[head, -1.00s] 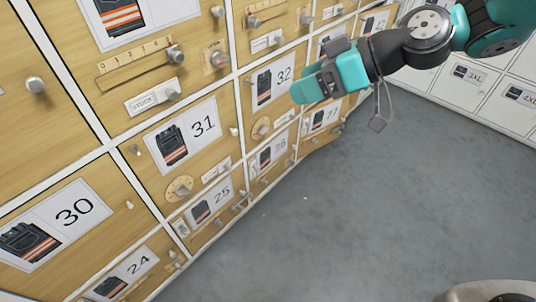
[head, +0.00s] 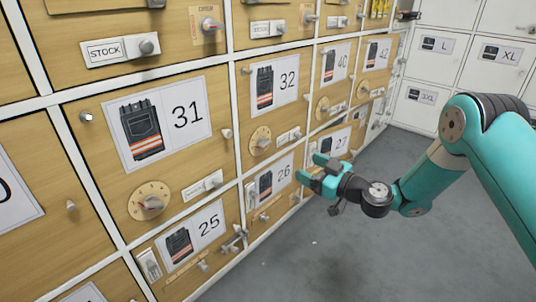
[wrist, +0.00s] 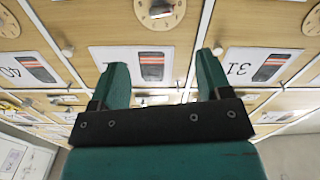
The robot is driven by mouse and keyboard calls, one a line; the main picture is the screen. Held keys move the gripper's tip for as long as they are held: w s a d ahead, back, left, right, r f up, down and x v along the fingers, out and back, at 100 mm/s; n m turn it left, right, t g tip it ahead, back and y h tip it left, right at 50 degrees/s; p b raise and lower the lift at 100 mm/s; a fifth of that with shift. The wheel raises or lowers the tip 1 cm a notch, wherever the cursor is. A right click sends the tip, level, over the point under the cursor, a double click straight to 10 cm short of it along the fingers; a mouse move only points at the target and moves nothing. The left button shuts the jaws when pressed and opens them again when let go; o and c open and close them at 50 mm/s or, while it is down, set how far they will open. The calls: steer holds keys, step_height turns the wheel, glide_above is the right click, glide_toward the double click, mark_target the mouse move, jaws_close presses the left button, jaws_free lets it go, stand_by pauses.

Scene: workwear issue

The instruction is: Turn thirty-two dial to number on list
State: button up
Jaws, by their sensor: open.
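The thirty-two dial (head: 260,139) is a round tan plate with a grey knob, below the card numbered 32 (head: 277,84) on a wooden compartment front. Its knob angle and marks are too small to read. My gripper (head: 311,166) is open and empty, below and to the right of this dial, apart from it and in front of the lower row. In the wrist view, upside down, the dial (wrist: 159,11) shows at the top edge, beyond the two spread green fingers. They partly cover the card below it. No list with a number can be made out.
Similar dials sit close by, under card 31 (head: 149,201) and under card 40 (head: 322,108). Small knobs, stock labels and a slider stick out from the fronts. White lockers (head: 465,60) stand at the right. The grey floor (head: 330,255) is clear.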

mark_target(264, 143)
steer(key=b+x, duration=0.4)
steer(key=x, duration=1.1)
steer(key=shift+w+a, duration=0.2)
steer(key=shift+a, duration=0.05)
steer(key=shift+c, duration=0.2)
steer(key=shift+r, duration=0.1)
steer(key=c, duration=0.9)
